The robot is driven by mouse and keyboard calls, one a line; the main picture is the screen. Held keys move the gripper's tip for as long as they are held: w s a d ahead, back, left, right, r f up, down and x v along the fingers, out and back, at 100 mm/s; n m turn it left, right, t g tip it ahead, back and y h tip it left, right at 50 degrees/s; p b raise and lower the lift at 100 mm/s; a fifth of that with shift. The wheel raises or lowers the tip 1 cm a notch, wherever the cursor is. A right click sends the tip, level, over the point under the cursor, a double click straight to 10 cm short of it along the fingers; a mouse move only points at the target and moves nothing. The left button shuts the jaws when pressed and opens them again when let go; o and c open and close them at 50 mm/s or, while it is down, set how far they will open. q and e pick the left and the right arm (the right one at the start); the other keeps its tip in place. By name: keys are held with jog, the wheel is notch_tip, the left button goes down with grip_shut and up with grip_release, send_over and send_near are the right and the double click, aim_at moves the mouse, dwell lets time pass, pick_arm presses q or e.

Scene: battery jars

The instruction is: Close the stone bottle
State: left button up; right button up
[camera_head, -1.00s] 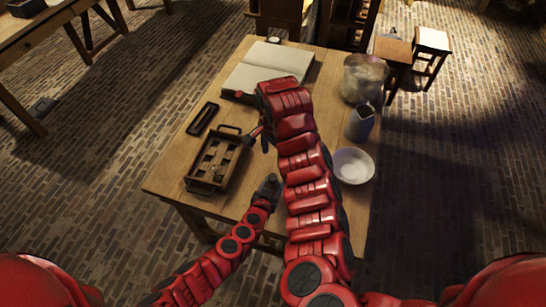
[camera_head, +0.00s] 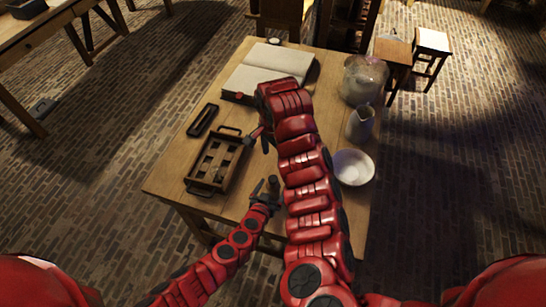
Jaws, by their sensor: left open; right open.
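A small dark upright object (camera_head: 272,183), possibly the stone bottle, stands near the front of the wooden table; it is too small to tell whether it has a stopper. My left gripper (camera_head: 265,197) is open just in front of it, low over the table. My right arm reaches far over the table and bends back down. Its gripper (camera_head: 260,138) is open beside the upper right of the wooden tray, partly hidden by my own arm. I see no separate stopper clearly.
The wooden tray (camera_head: 193,186) and a dark narrow holder (camera_head: 203,120) lie at the left. An open book (camera_head: 277,58) lies at the back. A glass jar (camera_head: 364,78), a jug (camera_head: 360,124) and a white bowl (camera_head: 354,168) stand along the right edge. The front left is clear.

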pick_arm(q)
jog(key=b+v, duration=0.2)
jog(key=v, duration=1.4)
jog(key=shift+b, duration=0.3)
jog(key=shift+f, duration=0.1)
